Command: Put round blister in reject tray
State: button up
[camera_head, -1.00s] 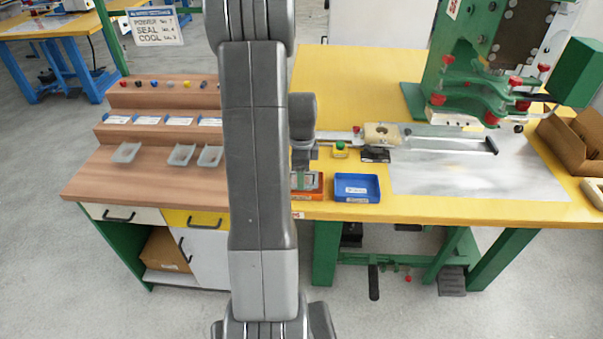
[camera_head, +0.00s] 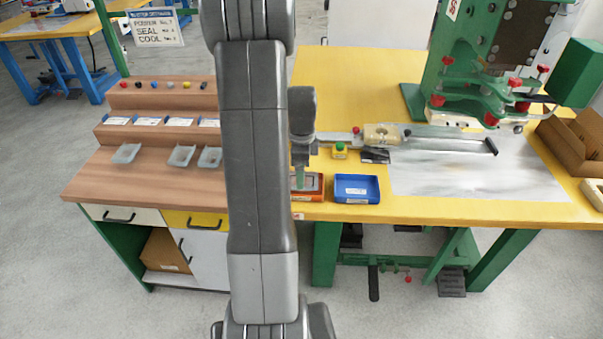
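An orange-red tray (camera_head: 309,198) sits at the front left edge of the yellow table, just right of my arm; a greyish piece (camera_head: 313,182) shows inside it, its shape too small to make out. A blue tray (camera_head: 357,197) with a white label stands right beside it. The label is unreadable, so I cannot tell which is the reject tray. My gripper (camera_head: 300,182) points down over the left part of the orange-red tray, partly behind my arm. Whether its fingers are open or hold anything cannot be seen. I cannot identify the round blister for certain.
Clear blister shells (camera_head: 181,156) lie on the brown stepped bench (camera_head: 90,180) at left. A green button box (camera_head: 339,151) and a metal fixture (camera_head: 382,136) stand behind the trays. A green welding press (camera_head: 480,90) and an open cardboard box (camera_head: 575,140) fill the right.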

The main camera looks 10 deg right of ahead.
notch_tip(320, 180, up, 10)
dwell(0.3)
